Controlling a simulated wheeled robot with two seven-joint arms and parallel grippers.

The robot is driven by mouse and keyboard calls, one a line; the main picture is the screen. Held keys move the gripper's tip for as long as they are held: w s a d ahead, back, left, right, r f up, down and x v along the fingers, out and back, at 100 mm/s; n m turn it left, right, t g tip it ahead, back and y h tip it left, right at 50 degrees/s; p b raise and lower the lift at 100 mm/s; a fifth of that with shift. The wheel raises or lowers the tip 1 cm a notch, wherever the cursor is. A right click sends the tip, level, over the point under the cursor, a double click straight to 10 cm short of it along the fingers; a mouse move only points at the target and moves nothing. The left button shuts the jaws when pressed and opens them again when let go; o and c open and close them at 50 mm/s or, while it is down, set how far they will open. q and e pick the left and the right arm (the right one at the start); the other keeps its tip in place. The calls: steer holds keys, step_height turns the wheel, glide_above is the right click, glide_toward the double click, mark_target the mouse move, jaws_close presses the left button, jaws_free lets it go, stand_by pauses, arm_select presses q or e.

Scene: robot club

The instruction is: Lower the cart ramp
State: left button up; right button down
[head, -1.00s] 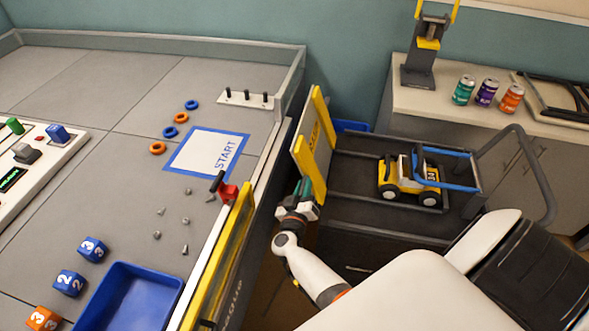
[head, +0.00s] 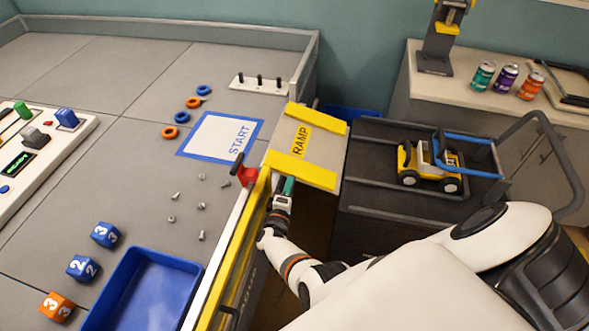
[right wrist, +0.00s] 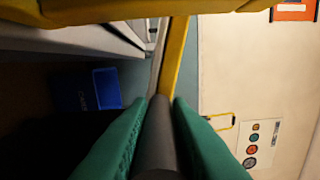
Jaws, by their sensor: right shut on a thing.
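The ramp (head: 318,143), a pale board with yellow side rails and a RAMP label, spans between the dark cart (head: 372,220) and the table's yellow-edged side (head: 240,247). It looks nearly flat. I cannot tell whether its left end touches the table. The cart carries a yellow and white toy vehicle (head: 430,166). My right gripper (head: 287,186) is at the ramp's near left corner, its green fingers shut on a dark bar (right wrist: 158,140), which appears to be the ramp's handle. A yellow strip crosses the top of the right wrist view. My left gripper is out of view.
A red clamp with a black lever (head: 243,172) sits on the table edge close to the ramp. The START mat (head: 215,135), rings, screws, number cubes and a blue tray (head: 150,290) are on the table. A counter (head: 470,107) with cans stands at the back right.

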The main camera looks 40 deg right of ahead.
steer(key=shift+n, duration=0.8)
steer(key=shift+w+a+f+b, duration=0.1)
steer(key=shift+f+b, duration=0.4)
steer(key=shift+f, duration=0.2)
steer(key=shift+w+a+f+b, duration=0.1)
steer(key=shift+w+f+b, duration=0.05)
steer(key=shift+f+b, duration=0.5)
steer(key=shift+w+a+f+b, duration=0.1)
steer(key=shift+f+b, duration=0.3)
steer(key=shift+f, duration=0.4)
steer(key=c, duration=1.3)
jaws_free()
step_height(320, 180, up, 10)
steer(key=p, duration=1)
steer(key=shift+r, duration=0.1)
